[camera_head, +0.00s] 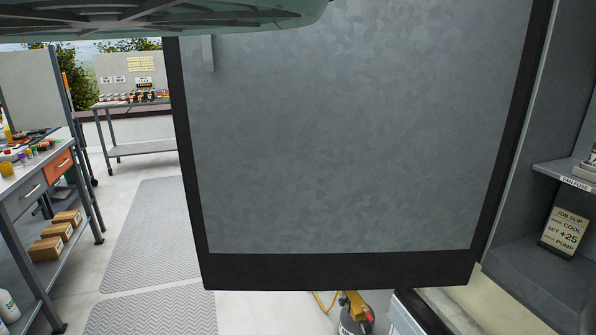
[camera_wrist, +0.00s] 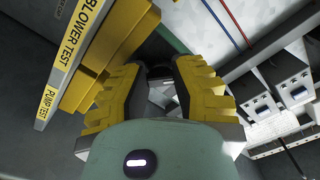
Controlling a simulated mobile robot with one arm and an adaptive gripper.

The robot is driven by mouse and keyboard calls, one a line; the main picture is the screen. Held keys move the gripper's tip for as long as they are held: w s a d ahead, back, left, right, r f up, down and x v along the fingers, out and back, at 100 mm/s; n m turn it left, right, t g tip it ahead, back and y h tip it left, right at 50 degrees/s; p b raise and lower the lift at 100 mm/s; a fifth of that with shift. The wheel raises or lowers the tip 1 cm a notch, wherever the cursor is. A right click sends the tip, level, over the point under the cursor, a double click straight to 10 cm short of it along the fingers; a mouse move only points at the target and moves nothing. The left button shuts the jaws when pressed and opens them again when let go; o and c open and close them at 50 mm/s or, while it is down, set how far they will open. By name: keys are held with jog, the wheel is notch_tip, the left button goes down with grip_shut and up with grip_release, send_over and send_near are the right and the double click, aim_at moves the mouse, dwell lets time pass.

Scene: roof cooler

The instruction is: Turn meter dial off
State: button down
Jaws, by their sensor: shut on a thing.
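In the wrist view, my gripper (camera_wrist: 161,84) has thick yellow-and-black fingers drawn in on a small dark part (camera_wrist: 160,71) between the tips. The fingers hide most of this part; I cannot tell for sure that it is the meter dial. A yellow boxy body (camera_wrist: 122,36) lies behind the left finger, next to the shelf edge, and may be the meter. No dial face or pointer can be read. My gripper and the meter do not show in the head view.
A large grey panel with a black frame (camera_head: 340,272) blocks much of the head view. A shelf edge labelled BLOWER TEST and PUMP TEST (camera_wrist: 62,70) lies close at left. Grey switch boxes (camera_wrist: 287,72) are at right. A job slip (camera_head: 564,232) stands in the right-hand cabinet.

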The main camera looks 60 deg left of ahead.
jog(key=shift+f+n+b, duration=0.15)
jog(key=shift+n+b, duration=0.55)
jog(key=shift+b, duration=0.2)
jog(key=c, duration=0.7)
grip_release()
jog(key=shift+c, duration=0.2)
jog(key=shift+s, duration=0.1)
jog(key=v, duration=0.7)
jog(key=shift+s, duration=0.2)
